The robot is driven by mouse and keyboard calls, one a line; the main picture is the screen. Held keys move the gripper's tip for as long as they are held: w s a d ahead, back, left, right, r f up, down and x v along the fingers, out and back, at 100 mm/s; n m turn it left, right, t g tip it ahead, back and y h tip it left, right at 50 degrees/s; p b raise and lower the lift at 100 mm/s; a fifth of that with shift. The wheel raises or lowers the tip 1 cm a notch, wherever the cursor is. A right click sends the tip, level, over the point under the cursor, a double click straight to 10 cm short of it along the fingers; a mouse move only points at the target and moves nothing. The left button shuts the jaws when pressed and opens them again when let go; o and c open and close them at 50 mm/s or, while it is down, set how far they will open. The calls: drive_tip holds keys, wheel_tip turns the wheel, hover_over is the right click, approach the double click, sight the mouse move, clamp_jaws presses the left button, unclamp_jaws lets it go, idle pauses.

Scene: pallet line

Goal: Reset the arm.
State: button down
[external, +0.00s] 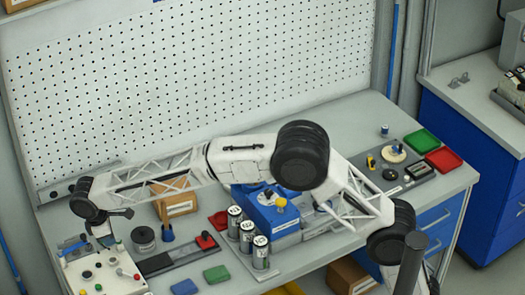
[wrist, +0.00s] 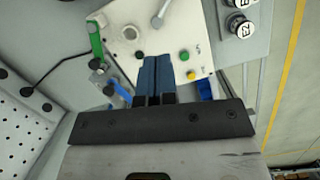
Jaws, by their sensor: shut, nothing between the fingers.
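My gripper (wrist: 157,62) shows in the wrist view as two blue fingers side by side. They are shut with nothing between them. They point over a white button panel (wrist: 130,38), and I cannot tell how far above it they are. The same panel (external: 118,284) is at the lower left of the bench in the external view. My arm stretches leftward across the bench, with its wrist end low near the panel.
Labelled canisters (external: 246,237) stand mid-bench beside a blue box (external: 270,212). A cardboard box (external: 178,206) is behind my arm. Green (external: 421,141) and red (external: 444,159) trays lie at right. A perforated board (external: 200,75) backs the bench.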

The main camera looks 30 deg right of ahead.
drive_tip(key=w+d+r+m, duration=0.1)
drive_tip(key=d+r, duration=0.2)
drive_tip(key=d, duration=0.5)
drive_tip(key=w+d+r+m+y, duration=0.1)
drive_tip(key=d+r+m, duration=0.15)
drive_tip(key=d, duration=0.55)
drive_tip(key=w+d+r, duration=0.1)
drive_tip(key=d+r, duration=0.3)
drive_tip(key=d, duration=0.4)
drive_tip(key=s+d+r+m, duration=0.2)
drive_tip(key=s+d, duration=0.1)
drive_tip(key=d, duration=0.7)
drive_tip(key=s+d+r+m, duration=0.2)
drive_tip(key=d, duration=0.8)
drive_tip(key=s+d+m+t+y, duration=0.1)
drive_tip(key=s+d+m, duration=0.1)
drive_tip(key=s+d, duration=0.55)
drive_tip(key=s+d+m+t, duration=0.15)
drive_tip(key=s+d, duration=0.35)
drive_tip(key=d, duration=0.5)
drive_tip(key=s+d+f+m, duration=0.2)
drive_tip(key=s+d, duration=0.3)
drive_tip(key=s, duration=0.3)
drive_tip(key=s+d+f+m, duration=0.2)
drive_tip(key=s+d+f, duration=0.3)
drive_tip(key=s, duration=0.3)
drive_tip(key=shift+d+m, duration=0.3)
drive_tip(key=shift+d, duration=0.15)
drive_tip(key=shift+t, duration=0.25)
